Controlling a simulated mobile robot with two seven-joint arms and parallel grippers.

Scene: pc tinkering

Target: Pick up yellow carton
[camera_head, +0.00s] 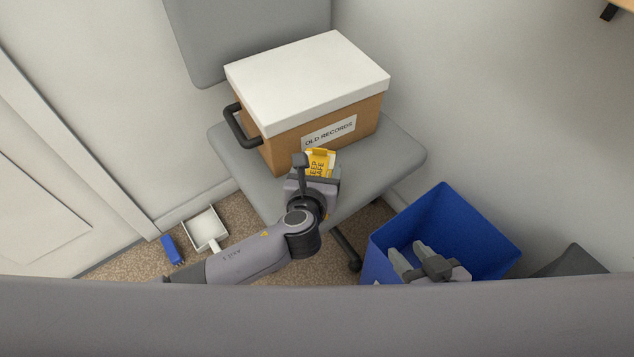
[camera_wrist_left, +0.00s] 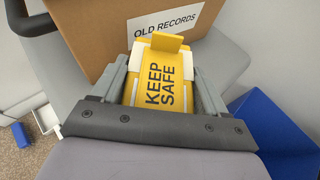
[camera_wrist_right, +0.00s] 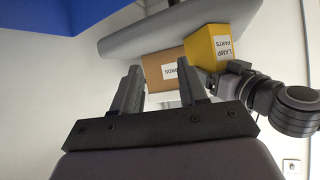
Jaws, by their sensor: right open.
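The yellow carton (camera_head: 320,162), marked "KEEP SAFE", is at the front of the grey chair seat, before the brown box. In the left wrist view the carton (camera_wrist_left: 162,75) lies between the two fingers of my left gripper (camera_wrist_left: 160,88). The fingers are wide apart, one along each side; whether they press on it is unclear. In the right wrist view the carton (camera_wrist_right: 206,48) shows a "LAMP PARTS" label beside my left gripper. In the head view my left gripper (camera_head: 315,178) hides its lower part. My right gripper (camera_head: 411,256) is open and empty over the blue bin.
A brown box (camera_head: 283,151) with a white lid and "OLD RECORDS" label fills the back of the chair seat (camera_head: 388,160). A blue bin (camera_head: 462,218) stands at right. A dustpan (camera_head: 205,228) and blue brush (camera_head: 172,250) lie on the floor at left.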

